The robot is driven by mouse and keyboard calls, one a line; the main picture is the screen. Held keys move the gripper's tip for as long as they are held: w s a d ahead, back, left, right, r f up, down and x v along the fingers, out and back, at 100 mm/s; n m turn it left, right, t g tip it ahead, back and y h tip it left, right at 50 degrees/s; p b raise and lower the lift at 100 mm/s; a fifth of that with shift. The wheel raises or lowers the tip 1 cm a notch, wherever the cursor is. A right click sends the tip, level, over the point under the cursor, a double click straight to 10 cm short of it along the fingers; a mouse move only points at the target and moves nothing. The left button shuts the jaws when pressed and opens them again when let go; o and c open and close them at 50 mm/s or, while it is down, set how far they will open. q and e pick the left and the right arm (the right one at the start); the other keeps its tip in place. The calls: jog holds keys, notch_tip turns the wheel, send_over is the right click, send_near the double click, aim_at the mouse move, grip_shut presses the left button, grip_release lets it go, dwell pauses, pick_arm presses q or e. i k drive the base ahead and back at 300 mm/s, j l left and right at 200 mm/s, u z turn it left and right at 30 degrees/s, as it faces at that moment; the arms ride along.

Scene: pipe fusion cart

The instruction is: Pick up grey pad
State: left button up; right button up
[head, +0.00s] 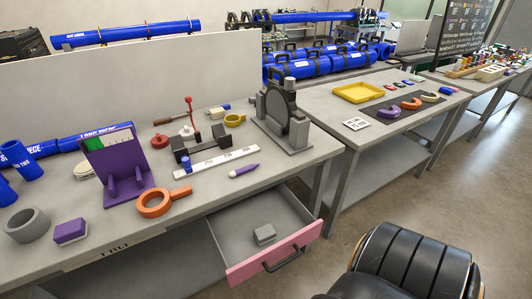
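The drawer has a pink front (275,258) with a dark handle (286,260) and is pulled out towards me. A similar purple block (70,231) sits on the bench top at the left. Neither of my grippers is in view.
The bench top (215,190) holds a grey ring (27,225), an orange ring clamp (153,203), a purple stand (120,180) and a grey machine (283,115). A black padded seat (410,258) stands at the lower right. The drawer is otherwise empty.

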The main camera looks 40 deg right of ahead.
aim_at(265, 234)
jog(key=j+z, duration=0.1)
jog(key=z, duration=1.25)
